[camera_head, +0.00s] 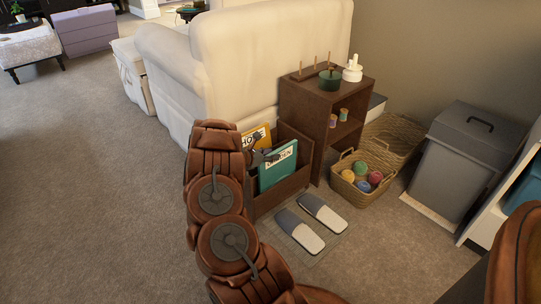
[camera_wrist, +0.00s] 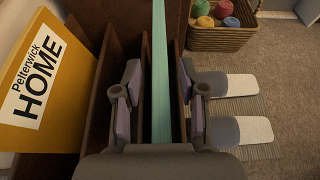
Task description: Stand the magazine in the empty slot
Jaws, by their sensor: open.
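A dark brown magazine rack (camera_head: 291,188) stands on the carpet, and its dividers (camera_wrist: 103,75) show in the wrist view. A teal magazine (camera_head: 278,170) stands upright in the rack, seen edge-on in the wrist view (camera_wrist: 159,60), between a divider and the right wall. A yellow magazine (camera_head: 262,135), marked HOME in the wrist view (camera_wrist: 35,85), leans on the left side. Between the dividers left of the teal magazine a slot looks empty. My gripper (camera_wrist: 158,100) is open, one finger on each side of the teal magazine, with gaps visible. It is partly hidden in the head view (camera_head: 262,157).
Slippers (camera_head: 310,222) lie on a mat right of the rack. A basket of yarn balls (camera_head: 358,186) and a brown shelf unit (camera_head: 307,110) stand behind. A cream sofa (camera_head: 215,75) borders the rack's left. A grey bin (camera_head: 460,150) stands right. Carpet at left is free.

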